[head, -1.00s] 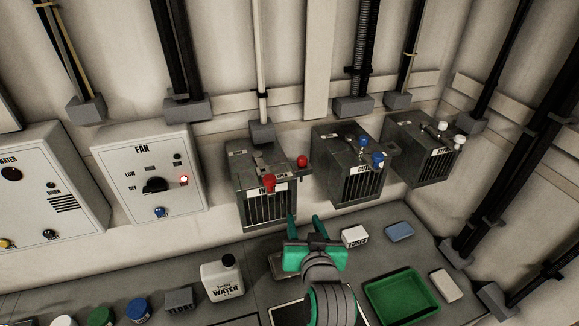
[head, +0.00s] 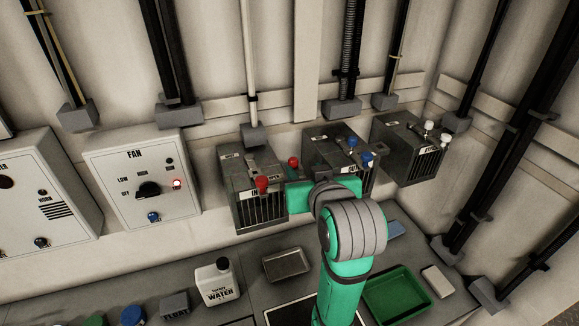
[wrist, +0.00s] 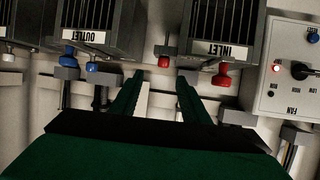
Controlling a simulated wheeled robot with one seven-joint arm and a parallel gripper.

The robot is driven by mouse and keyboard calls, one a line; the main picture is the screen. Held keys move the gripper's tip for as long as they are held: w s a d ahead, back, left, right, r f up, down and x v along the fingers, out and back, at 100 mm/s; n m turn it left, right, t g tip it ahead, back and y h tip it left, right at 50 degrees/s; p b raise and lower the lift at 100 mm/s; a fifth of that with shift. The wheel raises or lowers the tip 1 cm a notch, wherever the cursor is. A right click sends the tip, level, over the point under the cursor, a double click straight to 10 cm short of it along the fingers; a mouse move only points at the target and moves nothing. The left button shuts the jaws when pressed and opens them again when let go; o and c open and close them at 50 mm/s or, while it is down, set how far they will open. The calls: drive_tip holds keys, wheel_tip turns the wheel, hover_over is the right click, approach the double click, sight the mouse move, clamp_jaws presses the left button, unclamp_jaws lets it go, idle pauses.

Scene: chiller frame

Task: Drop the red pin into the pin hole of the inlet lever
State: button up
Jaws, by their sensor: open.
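The inlet box (head: 252,205) is a grey metal box with a slotted front, and it shows upside down in the wrist view (wrist: 222,40). A large red knob (head: 262,184), seemingly the lever's handle, is at its front; it also shows in the wrist view (wrist: 222,76). The smaller red pin (head: 293,161) stands at a bracket beside the box, and in the wrist view (wrist: 163,62) it lies between and just beyond my fingertips. My gripper (wrist: 160,78) is open and empty. The pin hole cannot be made out. In the head view my arm hides the fingertips.
The outlet box (head: 335,150) with blue knobs is close on the right, partly behind my arm. A third box (head: 408,150) has white knobs. The fan panel (head: 140,180) is left. Below are a water jug (head: 216,282), a grey tray (head: 287,277) and a green tray (head: 366,300).

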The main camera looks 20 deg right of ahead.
sight(294, 161)
drive_tip(key=x, duration=0.9)
drive_tip(key=shift+w+a+f, duration=0.1)
drive_tip(key=shift+w+a, duration=0.05)
drive_tip(key=shift+a, duration=0.2)
drive_tip(key=shift+w, duration=0.1)
clamp_jaws()
